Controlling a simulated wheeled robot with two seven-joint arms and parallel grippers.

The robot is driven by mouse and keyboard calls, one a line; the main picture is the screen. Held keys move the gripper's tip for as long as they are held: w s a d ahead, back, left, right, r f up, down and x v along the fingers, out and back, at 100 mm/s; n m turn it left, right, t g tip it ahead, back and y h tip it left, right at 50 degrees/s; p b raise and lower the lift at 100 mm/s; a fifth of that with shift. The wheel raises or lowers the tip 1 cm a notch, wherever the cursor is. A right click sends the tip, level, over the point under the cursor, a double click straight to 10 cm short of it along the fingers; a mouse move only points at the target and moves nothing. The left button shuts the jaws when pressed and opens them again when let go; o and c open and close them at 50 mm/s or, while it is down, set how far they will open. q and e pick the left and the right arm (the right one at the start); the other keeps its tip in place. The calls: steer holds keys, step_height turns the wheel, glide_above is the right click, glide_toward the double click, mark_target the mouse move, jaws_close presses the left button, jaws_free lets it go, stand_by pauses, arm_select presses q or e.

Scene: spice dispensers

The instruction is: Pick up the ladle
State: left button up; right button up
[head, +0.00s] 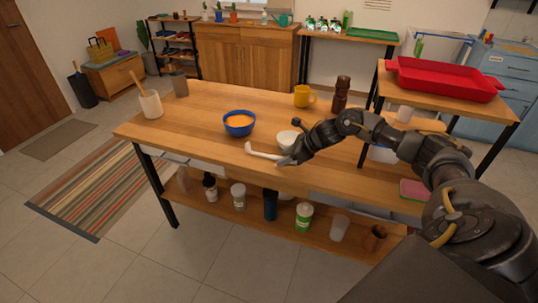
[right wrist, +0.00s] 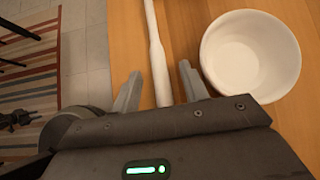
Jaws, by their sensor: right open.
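The white ladle (head: 262,153) lies near the front edge of the wooden table, to the left of my right gripper (head: 288,159) in the head view. In the right wrist view, its pale handle (right wrist: 156,45) runs between the two spread fingers of my right gripper (right wrist: 161,80). The fingers are open, one on each side of the handle, with gaps showing. The near end of the handle is hidden behind the gripper body. My left gripper is not in view.
A white bowl (right wrist: 250,55) stands close to the right finger; it also shows in the head view (head: 286,138). A blue bowl with orange contents (head: 239,123) is behind the ladle. A yellow mug (head: 303,96) and a dark mill (head: 341,92) stand farther back. The table's left middle is clear.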

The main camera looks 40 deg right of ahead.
steer(key=shift+c, duration=0.4)
jaws_close()
